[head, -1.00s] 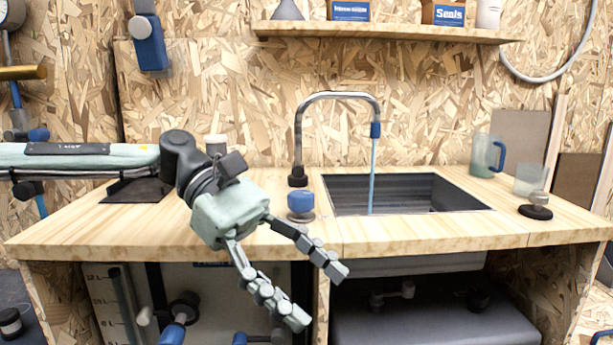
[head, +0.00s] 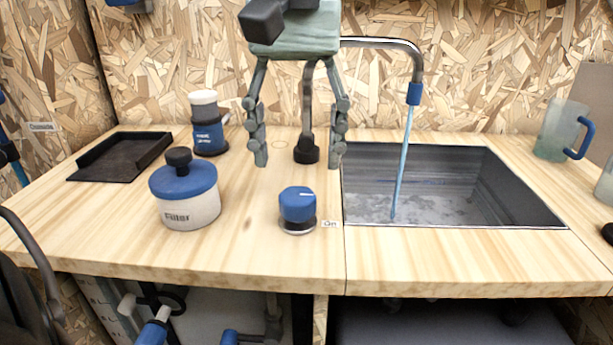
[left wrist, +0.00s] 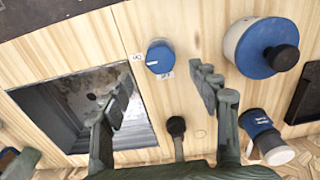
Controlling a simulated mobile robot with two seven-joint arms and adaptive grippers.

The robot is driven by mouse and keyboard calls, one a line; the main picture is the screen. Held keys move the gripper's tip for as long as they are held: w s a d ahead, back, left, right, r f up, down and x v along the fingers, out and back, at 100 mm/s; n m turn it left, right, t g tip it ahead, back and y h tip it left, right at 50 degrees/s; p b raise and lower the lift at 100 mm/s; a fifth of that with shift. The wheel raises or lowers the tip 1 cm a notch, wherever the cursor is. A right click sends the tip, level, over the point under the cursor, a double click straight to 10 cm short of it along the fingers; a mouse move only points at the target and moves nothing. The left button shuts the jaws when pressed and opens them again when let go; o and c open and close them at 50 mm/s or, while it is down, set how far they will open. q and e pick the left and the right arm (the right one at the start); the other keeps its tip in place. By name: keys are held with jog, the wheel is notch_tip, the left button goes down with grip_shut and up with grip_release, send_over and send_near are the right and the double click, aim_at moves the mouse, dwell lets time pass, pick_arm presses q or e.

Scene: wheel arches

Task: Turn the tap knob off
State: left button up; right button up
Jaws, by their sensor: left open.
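The blue tap knob (head: 297,205) stands on a dark base on the wooden counter, left of the sink, with a small label reading "On" beside it. The tap (head: 372,43) arches over the sink, and a blue stream of water (head: 402,165) runs down into the basin. My left gripper (head: 299,163) is open and empty, fingers pointing down, above and behind the knob in the head view. In the left wrist view the knob (left wrist: 160,57) lies beyond the spread fingertips (left wrist: 161,92), apart from them. My right gripper is out of view.
A white jar with a blue lid (head: 186,195) stands left of the knob. A blue and white canister (head: 208,125) and a black tray (head: 118,157) are behind it. The sink (head: 470,185) is on the right, with a jug (head: 560,132) beyond.

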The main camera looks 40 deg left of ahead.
aim_at(297, 194)
pick_arm(q)
notch_tip(297, 194, down, 6)
jog(key=shift+r, duration=0.15)
jog(key=c, duration=1.2)
